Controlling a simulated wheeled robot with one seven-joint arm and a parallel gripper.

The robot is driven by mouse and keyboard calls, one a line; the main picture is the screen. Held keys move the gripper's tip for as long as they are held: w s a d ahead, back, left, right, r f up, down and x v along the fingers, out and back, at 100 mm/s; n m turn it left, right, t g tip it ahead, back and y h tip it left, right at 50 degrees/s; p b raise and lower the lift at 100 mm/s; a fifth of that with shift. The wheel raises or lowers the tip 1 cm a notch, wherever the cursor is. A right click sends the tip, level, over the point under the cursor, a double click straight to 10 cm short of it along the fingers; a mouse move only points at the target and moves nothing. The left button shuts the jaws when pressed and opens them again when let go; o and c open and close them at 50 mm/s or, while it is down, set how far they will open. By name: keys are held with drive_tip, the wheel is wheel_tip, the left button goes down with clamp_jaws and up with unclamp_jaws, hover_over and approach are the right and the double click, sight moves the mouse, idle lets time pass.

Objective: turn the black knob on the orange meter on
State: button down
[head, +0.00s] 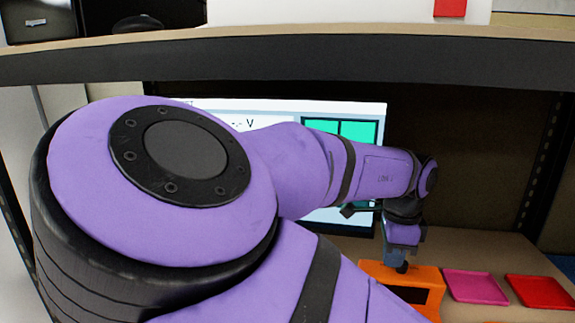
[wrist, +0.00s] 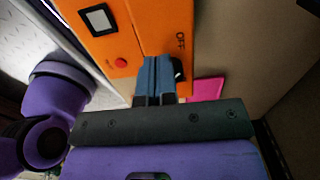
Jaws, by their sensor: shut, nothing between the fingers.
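The orange meter (head: 432,277) sits on the shelf surface at the lower right of the head view, partly hidden by my arm. In the wrist view the meter (wrist: 163,25) shows a small display, a red button and the word OFF. The black knob (wrist: 179,70) shows beside my fingertips, mostly hidden behind them. A dark bit of the knob (head: 403,268) also shows below my gripper in the head view. My gripper (wrist: 157,60) is shut, its blue fingers together over the meter at the knob. I cannot tell whether they touch it.
A pink tray (head: 475,287) and a red tray (head: 541,291) lie right of the meter. A lit screen (head: 358,133) stands behind my arm. A shelf edge (head: 300,58) runs across above the arm.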

drive_tip(key=shift+w+f, duration=0.2)
drive_tip(key=shift+f, duration=0.2)
